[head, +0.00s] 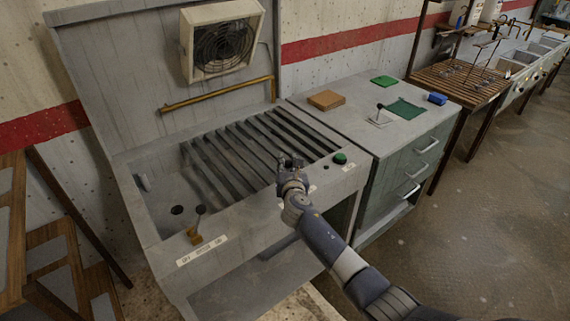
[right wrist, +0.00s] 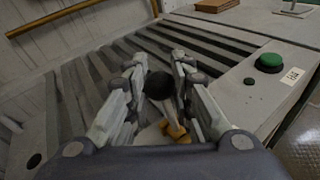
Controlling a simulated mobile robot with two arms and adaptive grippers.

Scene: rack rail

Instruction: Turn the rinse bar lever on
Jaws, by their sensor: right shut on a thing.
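My right gripper (head: 291,163) is over the front ledge of the grey sink unit, near the middle of the slatted rack. In the right wrist view, its fingers (right wrist: 160,82) are closed around a lever with a round black knob (right wrist: 159,86) and a brass base (right wrist: 177,131). The gripper hides this lever in the head view. A second black-knobbed lever (head: 200,210) with a brass base stands on the left of the ledge, behind a white label (head: 202,250) too small to read surely. I cannot tell from the labels which lever is the rinse bar's. My left gripper is not in view.
A green button (head: 340,158) sits right of my right gripper; it also shows in the right wrist view (right wrist: 269,63). A brass pipe (head: 218,93) runs along the back panel under a fan (head: 222,42). A drawer cabinet (head: 410,165) adjoins on the right.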

